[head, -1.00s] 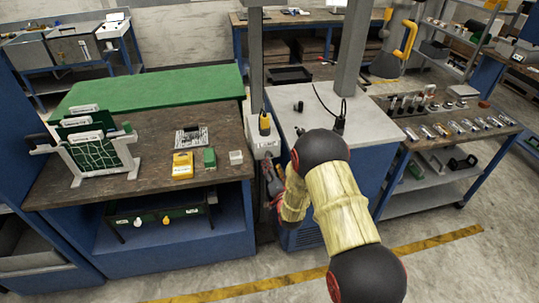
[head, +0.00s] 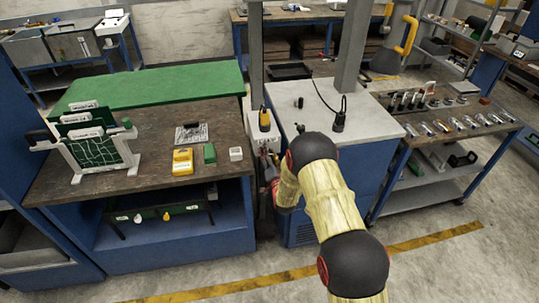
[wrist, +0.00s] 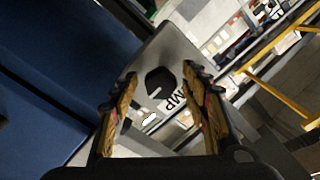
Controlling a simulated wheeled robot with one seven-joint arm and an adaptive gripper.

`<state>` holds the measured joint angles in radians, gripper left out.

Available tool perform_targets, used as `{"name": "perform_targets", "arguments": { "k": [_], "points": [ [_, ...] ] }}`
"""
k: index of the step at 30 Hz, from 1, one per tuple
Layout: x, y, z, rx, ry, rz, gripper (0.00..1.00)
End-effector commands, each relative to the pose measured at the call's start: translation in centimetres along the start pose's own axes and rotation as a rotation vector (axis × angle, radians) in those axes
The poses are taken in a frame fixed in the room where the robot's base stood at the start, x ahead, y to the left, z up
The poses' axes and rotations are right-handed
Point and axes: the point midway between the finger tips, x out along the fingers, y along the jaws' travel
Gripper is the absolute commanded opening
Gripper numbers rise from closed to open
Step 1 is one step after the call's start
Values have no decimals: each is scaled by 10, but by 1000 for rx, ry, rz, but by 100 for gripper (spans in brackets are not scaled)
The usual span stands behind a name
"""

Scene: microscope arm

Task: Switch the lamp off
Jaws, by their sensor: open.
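A grey panel (wrist: 172,58) with a black knob (wrist: 159,82) fills the middle of the wrist view. Printed letters ending in "MP" show beside the knob, and a small white oval lies below it. My gripper (wrist: 158,88) is open, its two fingers on either side of the knob in the picture. I cannot tell whether they touch it. In the head view a pale box (head: 264,138) sits on the post between the benches. My arm hides most of my gripper and the box's lower part there. I cannot tell whether the lamp is lit.
A wooden bench (head: 140,178) with a green board rack (head: 95,150) and a yellow meter (head: 182,160) stands left. A grey-topped blue cabinet (head: 370,125) is right of the post. A shelf of small metal parts (head: 450,125) stands farther right. Floor in front is open.

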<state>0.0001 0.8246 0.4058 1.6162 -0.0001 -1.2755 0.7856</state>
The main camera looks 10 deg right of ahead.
Motion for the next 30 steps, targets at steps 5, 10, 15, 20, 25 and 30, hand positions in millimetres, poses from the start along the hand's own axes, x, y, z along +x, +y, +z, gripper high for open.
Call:
{"name": "perform_targets", "arguments": {
  "k": [5, 10, 15, 20, 25, 30],
  "points": [
    [0, 0, 0, 0, 0, 0, 44],
    [0, 0, 0, 0, 0, 0, 35],
    [0, 0, 0, 0, 0, 0, 25],
    [0, 0, 0, 0, 0, 0, 16],
    [0, 0, 0, 0, 0, 0, 6],
    [0, 0, 0, -2, 0, 1, 2]
  ]
}}
